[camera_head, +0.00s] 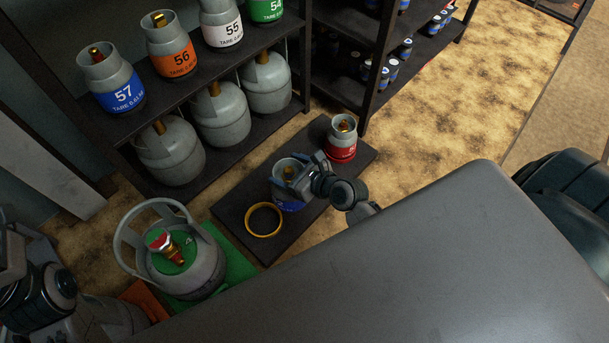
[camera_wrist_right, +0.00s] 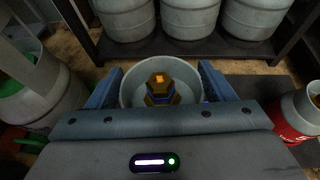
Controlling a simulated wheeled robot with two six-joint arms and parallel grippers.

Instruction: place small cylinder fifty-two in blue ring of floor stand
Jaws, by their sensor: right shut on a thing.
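A small grey cylinder with a blue label and a brass valve (camera_head: 290,203) is held by my right gripper (camera_head: 293,179). Its number is not readable. In the right wrist view the open-topped collar of this cylinder (camera_wrist_right: 133,92) sits between the two fingers of my right gripper (camera_wrist_right: 160,88). The cylinder is over the middle of the dark floor stand (camera_head: 237,221); I cannot tell whether its base touches the stand. No blue ring is visible apart from the cylinder's blue band. Parts of my left arm are at the lower left edge; its gripper (camera_head: 12,255) is only partly visible.
A yellow ring (camera_head: 249,232) lies empty on the stand. A red-labelled cylinder (camera_head: 342,147) stands at its far end. A large cylinder (camera_head: 205,262) is on a green mat at left. Shelves with numbered cylinders (camera_head: 122,94) stand behind. A grey surface (camera_head: 420,260) covers the foreground.

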